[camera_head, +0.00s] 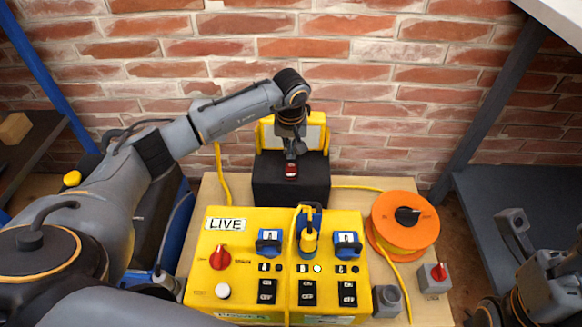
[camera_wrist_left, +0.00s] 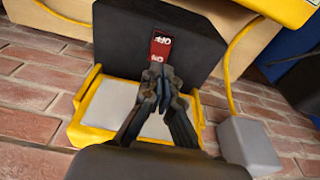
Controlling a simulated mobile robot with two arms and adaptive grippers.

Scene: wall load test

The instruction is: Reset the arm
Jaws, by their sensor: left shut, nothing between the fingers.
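My left gripper (camera_head: 291,156) hangs over the black box (camera_head: 290,190) behind the yellow panel in the head view. Its fingers are shut and empty. A red rocker switch (camera_head: 291,171) with white markings sits on the black box, just at the fingertips. In the left wrist view the shut fingertips (camera_wrist_left: 160,76) point at the lower end of the red switch (camera_wrist_left: 160,47). They seem to touch it or nearly so; I cannot tell which. The left arm reaches in from the left. Part of my right arm shows at the lower right; its gripper does not show.
The yellow control panel (camera_head: 208,281), marked LIVE, has a red knob (camera_head: 220,258) and several switches. An orange cable reel (camera_head: 388,222) stands on the table's right side, near a grey box with a red knob (camera_head: 439,272). A brick wall (camera_head: 380,120) closes the back.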

